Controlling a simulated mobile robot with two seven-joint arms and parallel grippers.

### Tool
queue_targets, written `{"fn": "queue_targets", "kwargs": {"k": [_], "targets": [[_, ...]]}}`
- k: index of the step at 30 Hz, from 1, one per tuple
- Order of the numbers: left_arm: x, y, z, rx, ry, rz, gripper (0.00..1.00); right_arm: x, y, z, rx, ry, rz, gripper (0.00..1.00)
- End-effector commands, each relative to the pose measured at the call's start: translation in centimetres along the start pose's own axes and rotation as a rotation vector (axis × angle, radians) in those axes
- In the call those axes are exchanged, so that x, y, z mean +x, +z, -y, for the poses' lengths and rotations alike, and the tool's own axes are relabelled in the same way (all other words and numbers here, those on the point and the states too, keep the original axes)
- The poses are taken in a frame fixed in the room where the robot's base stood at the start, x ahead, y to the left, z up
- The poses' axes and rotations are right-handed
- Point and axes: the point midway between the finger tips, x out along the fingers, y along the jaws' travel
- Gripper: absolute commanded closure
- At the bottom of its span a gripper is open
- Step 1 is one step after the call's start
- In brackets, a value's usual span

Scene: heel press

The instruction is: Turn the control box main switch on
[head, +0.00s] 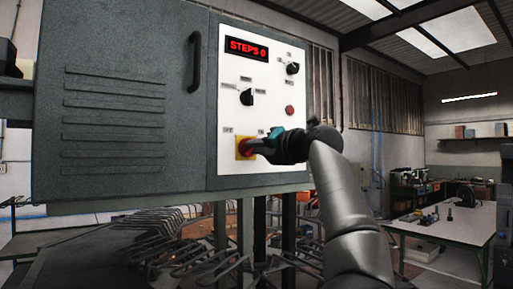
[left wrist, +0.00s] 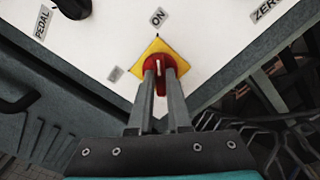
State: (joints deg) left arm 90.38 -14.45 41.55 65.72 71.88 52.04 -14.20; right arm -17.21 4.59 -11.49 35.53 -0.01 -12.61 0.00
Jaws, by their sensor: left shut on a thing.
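The control box (head: 240,55) has a white panel with a red display reading "STEPS 0". Its main switch is a red knob (left wrist: 158,63) on a yellow square plate (head: 241,149), low on the panel. My left gripper (head: 255,147) is shut on the red knob, with one finger on each side of it in the left wrist view (left wrist: 159,80). There the white mark on the knob lines up with the "ON" label (left wrist: 157,17). In the head view the gripper hides most of the knob. My right gripper is not in view.
Black selector knobs (head: 247,97) and a red button (head: 289,110) sit above the switch on the panel. A grey cabinet door with a handle (head: 195,62) is at left. Dark metal racks (head: 190,255) stand below. A white-topped table (head: 450,222) is at right.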

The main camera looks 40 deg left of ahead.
Motion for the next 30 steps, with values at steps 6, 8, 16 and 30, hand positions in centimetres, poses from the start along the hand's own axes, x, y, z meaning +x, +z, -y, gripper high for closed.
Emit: {"fn": "queue_targets", "kwargs": {"k": [6, 8, 16, 30], "targets": [[-0.01, -0.04, 0.03, 0.034, -0.001, -0.001, 1.0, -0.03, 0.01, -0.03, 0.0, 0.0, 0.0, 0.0], [-0.01, -0.04, 0.03, 0.038, -0.001, -0.001, 1.0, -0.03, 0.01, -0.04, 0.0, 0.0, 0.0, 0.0], [-0.01, -0.03, 0.04, 0.041, 0.0, -0.001, 1.0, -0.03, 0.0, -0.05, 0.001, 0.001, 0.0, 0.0], [0.0, -0.01, 0.02, 0.038, 0.0, 0.0, 0.54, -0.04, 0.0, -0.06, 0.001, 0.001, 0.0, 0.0]]}}
